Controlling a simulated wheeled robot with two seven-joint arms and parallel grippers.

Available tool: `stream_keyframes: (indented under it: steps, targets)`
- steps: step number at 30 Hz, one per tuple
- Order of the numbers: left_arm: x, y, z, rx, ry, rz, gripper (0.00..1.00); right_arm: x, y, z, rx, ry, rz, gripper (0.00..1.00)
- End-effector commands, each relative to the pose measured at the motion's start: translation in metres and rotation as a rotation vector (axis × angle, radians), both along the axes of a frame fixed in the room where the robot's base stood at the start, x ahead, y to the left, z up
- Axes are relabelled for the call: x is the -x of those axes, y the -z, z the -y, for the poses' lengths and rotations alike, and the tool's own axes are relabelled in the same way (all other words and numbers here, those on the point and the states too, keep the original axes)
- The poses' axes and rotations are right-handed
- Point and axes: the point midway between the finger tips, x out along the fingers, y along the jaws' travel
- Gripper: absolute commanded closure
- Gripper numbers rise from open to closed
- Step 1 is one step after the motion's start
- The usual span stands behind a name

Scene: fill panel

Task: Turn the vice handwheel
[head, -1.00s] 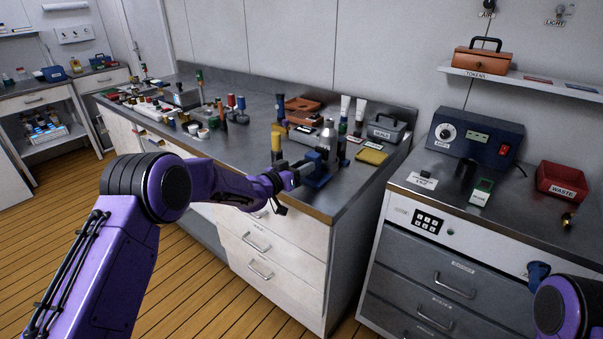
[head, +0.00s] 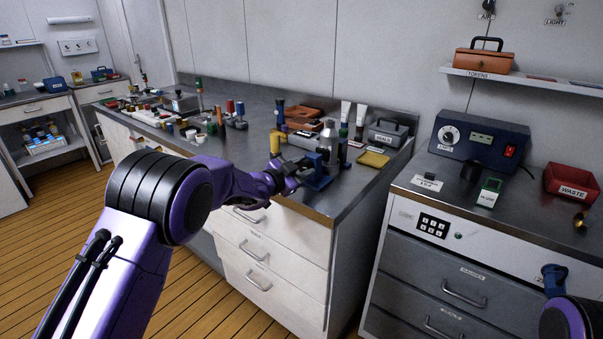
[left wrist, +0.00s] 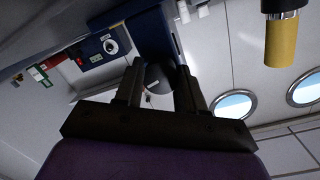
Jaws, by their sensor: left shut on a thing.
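The small blue vice (head: 318,178) stands at the front edge of the long steel bench, close to its right end. A silver, bottle-like thing stands right beside it. My left gripper (head: 291,177) is at the vice's left side, shut on its handwheel, which is mostly hidden by the fingers in the head view. In the left wrist view a dark grey rounded part, seemingly the handwheel (left wrist: 157,79), shows between the two dark fingers.
Yellow-topped and dark-handled tools stand just behind my left gripper. A yellow tray (head: 373,159) and a grey case (head: 388,133) lie right of the vice. A red waste bin (head: 571,184) is on the right bench. Floor is open between the benches.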

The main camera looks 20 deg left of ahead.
Motion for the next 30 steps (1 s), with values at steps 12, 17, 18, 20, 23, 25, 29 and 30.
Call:
stream_keyframes:
  steps: [12, 17, 18, 20, 23, 25, 29, 30]
  targets:
    - [0.0003, 0.0013, 0.0003, -0.052, 0.001, 0.016, 0.92, 0.0, 0.0051, 0.0, 0.0, 0.0, 0.0, 0.57]
    - [0.0003, 0.0013, 0.0003, -0.052, 0.001, 0.016, 0.92, 0.0, 0.005, 0.0, 0.0, 0.0, 0.0, 0.57]
    - [0.0003, 0.0013, 0.0003, -0.052, 0.001, 0.016, 0.92, 0.0, 0.005, 0.0, 0.0, 0.0, 0.0, 0.57]
    - [0.0004, 0.0014, 0.0003, -0.051, 0.001, 0.016, 0.92, 0.0, 0.005, 0.0, 0.0, 0.0, 0.0, 0.57]
    - [0.0003, 0.0013, 0.0003, -0.051, 0.001, 0.016, 0.36, 0.0, 0.005, 0.0, 0.0, 0.0, 0.0, 0.57]
    - [0.0003, 0.0011, 0.0003, -0.051, 0.001, 0.016, 0.36, 0.0, 0.005, 0.0, 0.0, 0.0, 0.0, 0.57]
    - [0.0002, 0.0007, 0.0003, -0.051, 0.0, 0.017, 0.36, 0.0, 0.005, 0.0, 0.0, 0.0, 0.0, 0.57]
    - [0.0004, 0.0006, 0.0002, -0.051, 0.0, 0.017, 0.36, 0.0, 0.0051, 0.0, 0.0, 0.0, 0.0, 0.57]
